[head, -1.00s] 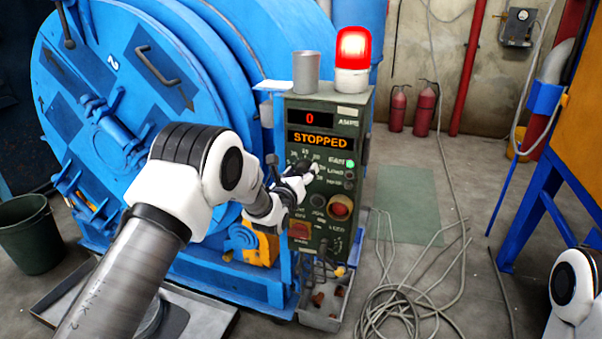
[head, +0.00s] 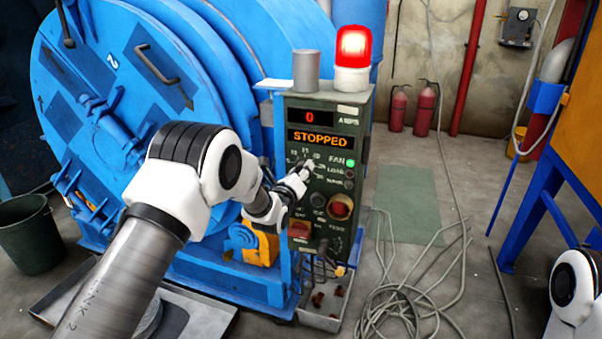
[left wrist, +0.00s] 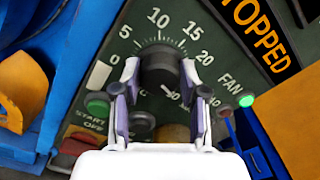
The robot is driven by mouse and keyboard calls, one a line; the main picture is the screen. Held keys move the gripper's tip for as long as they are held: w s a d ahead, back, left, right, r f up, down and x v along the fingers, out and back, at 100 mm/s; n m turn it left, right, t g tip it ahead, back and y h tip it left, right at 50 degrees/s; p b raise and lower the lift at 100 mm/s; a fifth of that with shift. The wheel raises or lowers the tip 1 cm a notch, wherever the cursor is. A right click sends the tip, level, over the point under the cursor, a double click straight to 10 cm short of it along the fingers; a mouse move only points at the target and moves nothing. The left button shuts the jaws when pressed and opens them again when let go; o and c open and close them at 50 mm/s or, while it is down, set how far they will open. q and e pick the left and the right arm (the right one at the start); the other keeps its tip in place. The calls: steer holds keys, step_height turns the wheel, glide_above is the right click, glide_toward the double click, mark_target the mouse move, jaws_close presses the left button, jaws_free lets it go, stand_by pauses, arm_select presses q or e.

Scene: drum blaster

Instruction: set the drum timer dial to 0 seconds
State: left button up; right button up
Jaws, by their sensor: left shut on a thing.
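The dark round timer dial (left wrist: 158,60) is on the green control panel (left wrist: 205,48). Numbers from 0 through 5, 10, 15 and 20 run around it in the left wrist view. My left gripper (left wrist: 159,72) has a finger on each side of the dial and is shut on it. Where the dial's pointer stands cannot be told clearly. In the head view my left gripper (head: 307,170) is at the panel's face, below the STOPPED display (head: 320,139), and mostly covers the dial. My right gripper is out of view.
A lit red beacon (head: 352,52) and a grey cup (head: 306,70) stand on the panel box. A red-and-yellow knob (head: 340,207) sits below the dial. The big blue drum (head: 110,110) is at left. Loose cables (head: 410,300) lie on the floor at right.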

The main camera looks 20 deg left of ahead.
arm_select(q)
steer(key=m, duration=2.7)
steer(key=shift+d+f+m+b, duration=0.25)
steer(key=shift+f+m+b, duration=0.05)
steer(key=shift+f+m, duration=0.1)
stand_by(1.1)
stand_by(0.5)
steer(key=o, duration=1.1)
steer(key=shift+r, duration=0.15)
